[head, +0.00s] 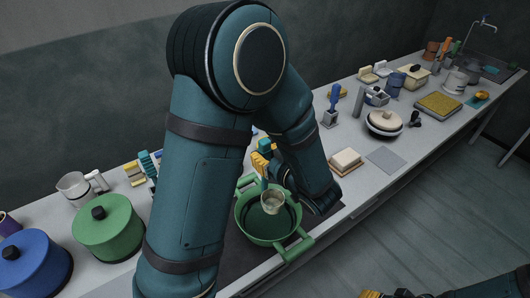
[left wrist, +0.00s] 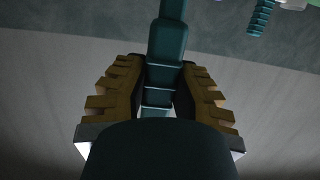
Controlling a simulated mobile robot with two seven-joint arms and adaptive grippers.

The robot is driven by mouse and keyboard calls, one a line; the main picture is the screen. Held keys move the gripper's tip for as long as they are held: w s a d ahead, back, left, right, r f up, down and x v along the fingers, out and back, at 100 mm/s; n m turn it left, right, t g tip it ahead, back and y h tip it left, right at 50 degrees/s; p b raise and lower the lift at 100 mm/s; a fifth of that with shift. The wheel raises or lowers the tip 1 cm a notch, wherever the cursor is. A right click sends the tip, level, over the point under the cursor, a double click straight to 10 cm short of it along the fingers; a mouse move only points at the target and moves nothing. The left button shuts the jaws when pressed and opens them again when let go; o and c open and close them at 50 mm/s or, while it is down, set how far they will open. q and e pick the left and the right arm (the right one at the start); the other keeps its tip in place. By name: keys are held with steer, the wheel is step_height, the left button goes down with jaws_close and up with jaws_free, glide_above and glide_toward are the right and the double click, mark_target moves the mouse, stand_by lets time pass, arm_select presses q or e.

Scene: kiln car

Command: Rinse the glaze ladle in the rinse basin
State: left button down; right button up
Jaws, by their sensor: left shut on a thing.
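My left gripper (head: 263,163) is shut on the teal handle of the glaze ladle (head: 271,203). The ladle's pale cup hangs over or inside the green rinse basin (head: 304,243), which has side handles and a dark inside. I cannot tell whether the cup touches the liquid. In the left wrist view, the ochre finger pads of the left gripper (left wrist: 160,95) flank the segmented teal ladle handle (left wrist: 166,45); the cup is hidden there. Part of my right gripper (head: 372,294) shows at the bottom edge, mostly cut off.
A green lidded pot (head: 108,232) and a blue one (head: 35,264) stand left of my arm, with a clear jug (head: 76,187) behind. A sponge-like block (head: 346,160) and grey mat (head: 386,160) lie right of the basin. A lidded bowl (head: 384,122) stands farther along.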

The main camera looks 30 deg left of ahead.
mark_target(266, 183)
arm_select(q)
steer(key=shift+f+b, duration=0.95)
steer(key=shift+f, duration=0.7)
steer(key=shift+f+b, duration=2.3)
steer(key=shift+f, duration=1.35)
steer(key=shift+p, duration=0.45)
